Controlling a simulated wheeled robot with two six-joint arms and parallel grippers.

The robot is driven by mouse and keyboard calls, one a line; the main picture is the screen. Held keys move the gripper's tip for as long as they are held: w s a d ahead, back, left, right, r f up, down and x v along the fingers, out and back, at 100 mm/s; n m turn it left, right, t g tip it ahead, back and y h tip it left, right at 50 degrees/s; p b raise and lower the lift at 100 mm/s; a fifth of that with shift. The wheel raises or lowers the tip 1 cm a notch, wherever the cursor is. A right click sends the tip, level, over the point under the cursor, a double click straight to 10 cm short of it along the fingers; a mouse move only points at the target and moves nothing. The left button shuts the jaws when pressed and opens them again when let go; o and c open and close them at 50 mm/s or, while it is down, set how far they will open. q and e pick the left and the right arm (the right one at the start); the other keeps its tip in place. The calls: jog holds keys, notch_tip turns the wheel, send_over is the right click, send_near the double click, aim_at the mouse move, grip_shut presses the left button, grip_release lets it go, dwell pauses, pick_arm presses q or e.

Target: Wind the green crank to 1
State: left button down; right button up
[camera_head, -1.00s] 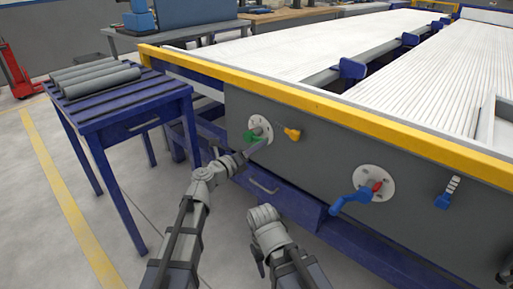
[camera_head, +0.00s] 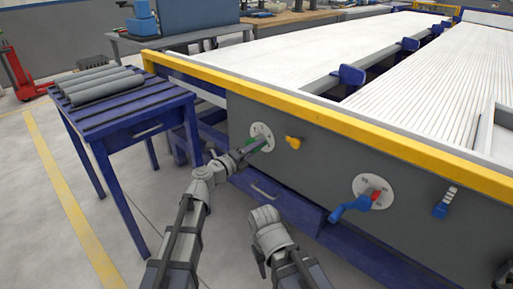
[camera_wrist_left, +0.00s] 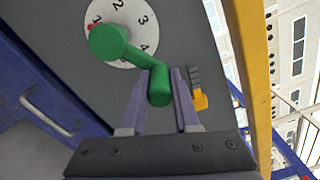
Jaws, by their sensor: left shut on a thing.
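A red mark shows beside the hub, close to the 1. My left gripper (camera_wrist_left: 159,88) is shut on the handle, with one finger on each side. In the head view my left gripper (camera_head: 252,148) covers most of the crank, with a little green (camera_head: 249,142) showing. My right arm is low in the middle; its gripper is not in view.
A yellow lever (camera_head: 293,142) sits just right of the green crank. Further right on the grey panel (camera_head: 320,165) are a blue crank (camera_head: 350,207) on its own dial and a blue lever (camera_head: 441,208). A blue table (camera_head: 140,118) with grey pipes (camera_head: 100,84) stands at left.

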pick_arm(q)
jog(key=c, duration=0.6)
grip_release()
jog(key=shift+c, duration=0.2)
jog(key=shift+a, duration=0.1)
jog(key=v, duration=0.7)
jog(key=shift+s+a, duration=0.25)
jog(key=shift+s, duration=0.05)
